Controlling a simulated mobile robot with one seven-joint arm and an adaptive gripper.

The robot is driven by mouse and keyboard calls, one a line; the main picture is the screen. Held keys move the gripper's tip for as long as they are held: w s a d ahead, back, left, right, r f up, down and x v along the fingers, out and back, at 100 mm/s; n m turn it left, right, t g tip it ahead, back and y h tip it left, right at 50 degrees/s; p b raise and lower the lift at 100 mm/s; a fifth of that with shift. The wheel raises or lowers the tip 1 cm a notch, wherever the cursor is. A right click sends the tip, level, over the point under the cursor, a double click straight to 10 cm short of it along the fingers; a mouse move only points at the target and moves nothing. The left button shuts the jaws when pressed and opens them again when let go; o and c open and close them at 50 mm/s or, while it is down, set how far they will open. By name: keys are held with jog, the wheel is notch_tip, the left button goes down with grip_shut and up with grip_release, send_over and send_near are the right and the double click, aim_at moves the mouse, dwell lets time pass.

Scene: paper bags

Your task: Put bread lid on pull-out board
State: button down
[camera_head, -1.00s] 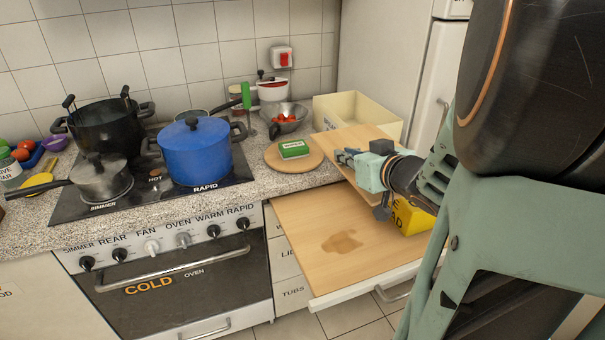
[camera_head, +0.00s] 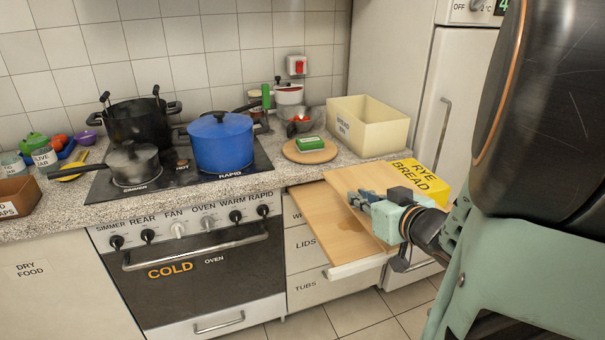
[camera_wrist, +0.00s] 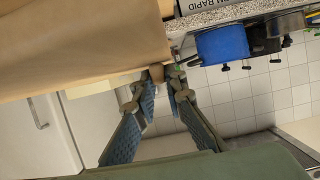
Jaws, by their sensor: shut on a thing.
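The bread lid (camera_head: 362,178) is a flat, light wooden panel. The pull-out board (camera_head: 325,222) is a wooden slab extending from under the counter. Its right part is hidden by the lid and gripper. I cannot tell whether lid and board touch.
A cream bin (camera_head: 367,125) and a round wooden board (camera_head: 309,151) with a green block stand on the counter behind. The blue pot (camera_head: 222,143) is on the hob to the left. The fridge (camera_head: 400,70) stands at the right.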

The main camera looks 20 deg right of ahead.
jog(key=shift+s+a+f, duration=0.2)
jog(key=shift+s+a, duration=0.05)
jog(key=shift+s, duration=0.15)
jog(key=shift+w+a+f+p, duration=0.1)
jog(key=shift+w+p, duration=0.25)
jog(key=shift+p, duration=0.1)
jog(key=b, duration=1)
send_over(328, 224)
jog(key=f, duration=0.9)
jog(key=shift+s, duration=0.4)
jog(key=shift+w+f, duration=0.2)
jog(key=shift+f, duration=0.1)
jog(key=f+b, duration=0.3)
jog(key=b, duration=0.1)
jog(key=shift+w+f, duration=0.1)
jog(key=shift+w, duration=0.15)
jog(key=shift+f, duration=0.2)
jog(key=c, duration=2)
grip_release()
jog(key=shift+o, duration=0.2)
